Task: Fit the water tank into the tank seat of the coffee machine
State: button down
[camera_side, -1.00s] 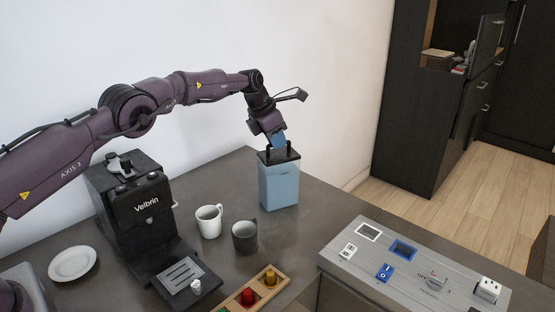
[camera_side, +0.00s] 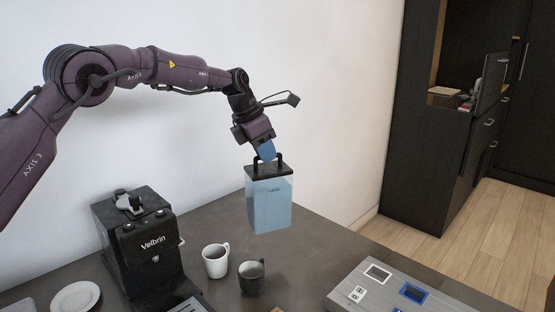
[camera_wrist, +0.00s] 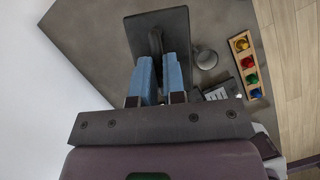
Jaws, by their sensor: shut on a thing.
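The water tank (camera_side: 269,203) is a clear blue box with a black lid and a handle on top. My gripper (camera_side: 268,155) is shut on the tank's handle, and the tank hangs upright above the counter. In the wrist view the dark lid (camera_wrist: 178,28) lies below my blue fingers (camera_wrist: 160,75), with the handle between them. The coffee machine (camera_side: 142,243) is black, marked Velbrin, and stands on the counter to the left of the tank. Its tank seat cannot be made out in the side view.
A white mug (camera_side: 215,262) and a dark mug (camera_side: 251,277) stand between machine and tank. A white plate (camera_side: 75,299) lies left of the machine. A grey switch panel (camera_side: 390,290) is at the right. A wooden tray (camera_wrist: 240,44) holds coloured pieces.

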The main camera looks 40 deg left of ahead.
jog(key=s+r, duration=0.3)
jog(key=s, duration=0.4)
jog(key=s+a+r+n, duration=0.1)
jog(key=s+a+r, duration=0.35)
jog(key=a, duration=0.35)
jog(key=s+a+r+n, duration=0.1)
jog(key=s+a+r, duration=0.2)
jog(key=a+r, duration=0.3)
jog(key=s+a+r+n+y, duration=0.25)
jog(key=s+a+r, duration=0.35)
jog(key=s+a, duration=0.6)
notch_tip(320, 180, down, 27)
jog(key=s, duration=0.1)
jog(key=shift+s+d+t+h, duration=0.15)
jog(key=shift+d+t+h, duration=0.15)
jog(key=shift+h, duration=0.15)
jog(key=shift+f, duration=0.15)
jog(key=shift+f, duration=0.1)
jog(key=c, duration=1.2)
grip_release()
jog(key=shift+f, duration=0.1)
